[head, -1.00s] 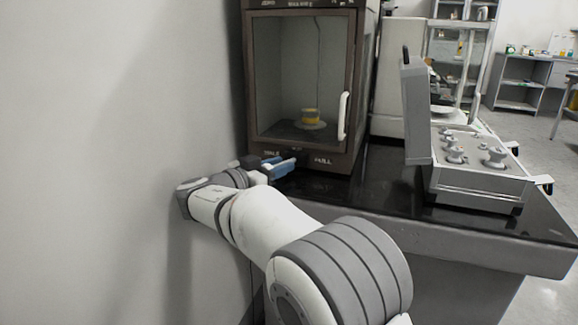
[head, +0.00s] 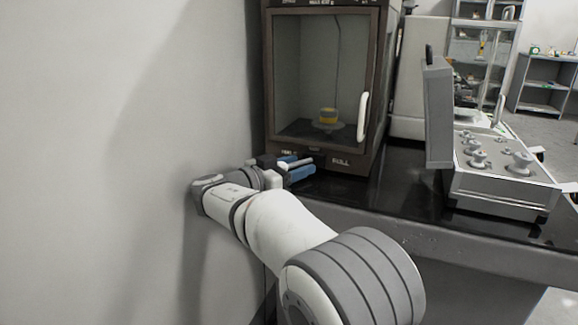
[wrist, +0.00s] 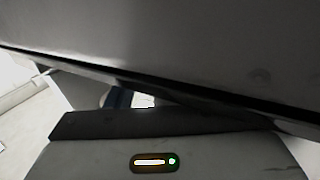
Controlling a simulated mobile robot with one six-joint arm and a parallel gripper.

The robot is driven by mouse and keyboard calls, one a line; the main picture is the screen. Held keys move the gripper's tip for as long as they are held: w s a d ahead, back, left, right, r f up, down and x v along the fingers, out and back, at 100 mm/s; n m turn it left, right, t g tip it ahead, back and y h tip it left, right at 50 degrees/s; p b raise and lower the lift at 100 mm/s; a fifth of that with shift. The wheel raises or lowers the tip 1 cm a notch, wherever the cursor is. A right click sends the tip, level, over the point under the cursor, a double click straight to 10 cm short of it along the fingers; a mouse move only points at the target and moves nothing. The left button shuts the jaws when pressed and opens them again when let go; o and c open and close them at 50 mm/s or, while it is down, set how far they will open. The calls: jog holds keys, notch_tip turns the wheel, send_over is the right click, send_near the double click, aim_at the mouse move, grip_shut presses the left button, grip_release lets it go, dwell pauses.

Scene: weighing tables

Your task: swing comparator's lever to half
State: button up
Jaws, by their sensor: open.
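The comparator (head: 271,90) is a dark cabinet with a glass door and a white handle (head: 363,116), standing on the black table. A lettered strip runs along its lower front; I can read FULL (head: 341,162) at the right. My gripper (head: 300,168) is open at the left of this strip, low in front of the cabinet, with blue fingers. A thin pale bar (head: 300,161) shows at the fingers; I cannot tell whether it is the lever. Contact is unclear. The wrist view shows a close dark surface and no clear lever.
An open grey case (head: 500,190) with several metal weights stands to the right on the table (head: 400,195). A plain wall (head: 90,150) is close on the left.

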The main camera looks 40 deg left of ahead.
notch_tip(320, 180, up, 10)
jog(key=p, duration=0.3)
jog(key=shift+p, duration=0.3)
